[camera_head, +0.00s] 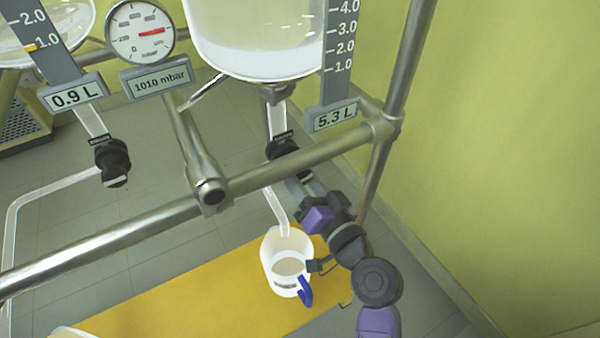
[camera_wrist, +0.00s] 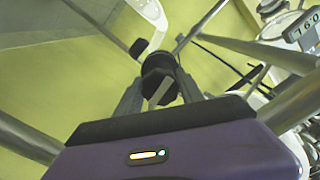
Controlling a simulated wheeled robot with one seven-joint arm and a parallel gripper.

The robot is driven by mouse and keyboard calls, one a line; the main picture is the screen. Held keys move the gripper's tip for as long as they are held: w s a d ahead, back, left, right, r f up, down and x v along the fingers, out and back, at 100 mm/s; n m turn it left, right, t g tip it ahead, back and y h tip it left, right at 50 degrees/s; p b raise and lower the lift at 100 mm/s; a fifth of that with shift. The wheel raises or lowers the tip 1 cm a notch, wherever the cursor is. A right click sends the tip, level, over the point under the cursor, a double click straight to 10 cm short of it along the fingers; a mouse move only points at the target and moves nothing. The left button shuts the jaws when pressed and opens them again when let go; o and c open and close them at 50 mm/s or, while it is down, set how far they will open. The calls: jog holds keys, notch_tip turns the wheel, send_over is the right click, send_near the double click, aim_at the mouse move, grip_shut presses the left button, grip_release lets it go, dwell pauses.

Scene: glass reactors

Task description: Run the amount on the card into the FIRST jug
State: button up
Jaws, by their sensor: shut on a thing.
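A clear white jug (camera_head: 271,258) with a blue handle stands on the yellow mat under the outlet tube (camera_head: 277,208) of the right-hand vessel (camera_head: 255,35). Pale contents seem to show inside it; its label is too small to read. The vessel's display (camera_head: 335,116) reads 5.3 L. Its black drain valve knob (camera_head: 284,146) is above the tube. My gripper (camera_head: 300,172) reaches up to this knob from below. In the wrist view, my gripper's fingers (camera_wrist: 160,100) are shut on the dark knob (camera_wrist: 157,66), which has a pale stripe. No card is in view.
A left vessel (camera_head: 45,45) has a display (camera_head: 76,93) of 0.9 L and its own valve (camera_head: 112,160). A gauge (camera_head: 140,32) sits above a 1010 mbar display (camera_head: 156,79). A steel rail (camera_head: 100,244) crosses in front. The yellow mat (camera_head: 190,300) is mostly bare.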

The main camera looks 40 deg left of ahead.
jog(key=shift+m, duration=0.7)
jog(key=o, duration=1.4)
jog(key=p+v, duration=0.1)
jog(key=v, duration=0.7)
